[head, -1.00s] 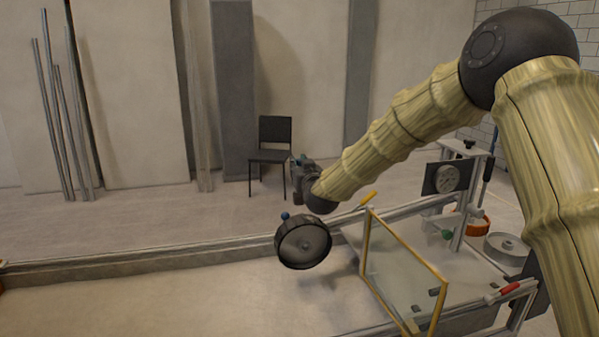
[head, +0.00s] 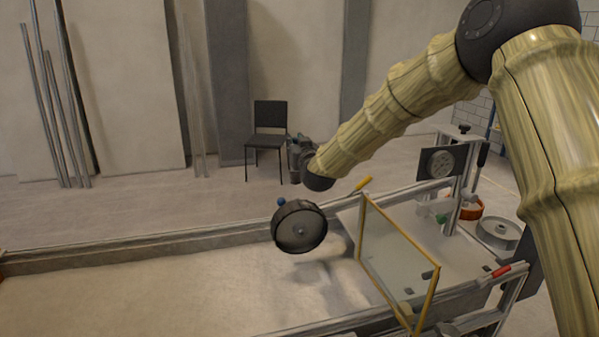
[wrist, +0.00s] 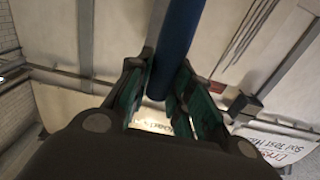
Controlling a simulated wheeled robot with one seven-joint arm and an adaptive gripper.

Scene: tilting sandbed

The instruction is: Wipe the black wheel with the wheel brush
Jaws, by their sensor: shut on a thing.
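The black wheel (head: 300,230) shows left of the glass panel, facing me, with a small blue knob (head: 281,202) at its upper left edge. What supports the wheel is not clear. My gripper (head: 298,158) is above the wheel, in front of my arm's end. In the wrist view my gripper (wrist: 165,95) has green-padded fingers shut on a dark blue handle (wrist: 178,45). The far end of the handle is out of view, so no bristles show. I cannot tell from the pictures whether it is the wheel brush. No contact with the wheel is visible.
The glass panel (head: 398,262) in a yellow frame stands right of the wheel. Beyond it are a pale wheel (head: 498,234), an orange ring (head: 470,208) and a post with a dark plate (head: 440,163). The sandbed (head: 160,300) is open at left. A chair (head: 268,130) stands behind.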

